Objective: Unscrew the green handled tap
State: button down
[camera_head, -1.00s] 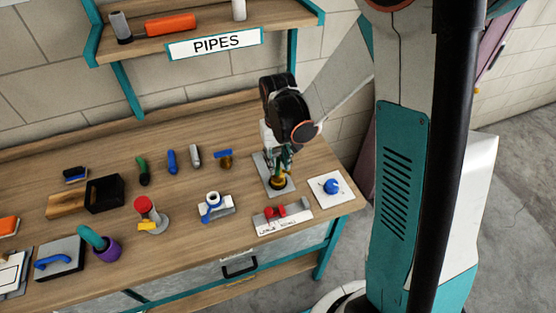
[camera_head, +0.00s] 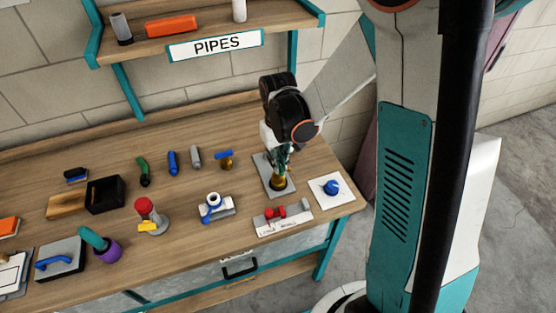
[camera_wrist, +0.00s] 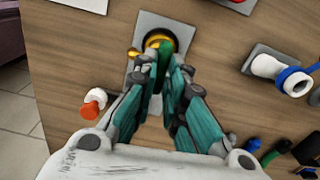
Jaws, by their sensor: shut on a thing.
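The green handled tap (camera_head: 279,179) stands at a grey plate (camera_head: 268,170) on the right part of the workbench. Its body is brass-yellow, and a dark round opening shows around its base. In the wrist view the tap's green handle (camera_wrist: 158,43) lies between my fingertips, with brass parts around it. My gripper (camera_head: 282,159) points down from above and is shut on the tap. My fingers hide much of the handle. In the wrist view the grey plate (camera_wrist: 147,81) extends beneath my fingers.
A white plate with a blue knob (camera_head: 331,187) lies close to the right. A plate with a red handle (camera_head: 275,212) lies in front. A white pipe with blue parts (camera_head: 212,203) is to the left. In the wrist view an orange-and-white item (camera_wrist: 91,109) stands beside my fingers.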

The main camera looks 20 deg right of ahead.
jog(key=shift+r, duration=0.15)
jog(key=shift+r+p, duration=1.7)
jog(key=shift+r, duration=0.8)
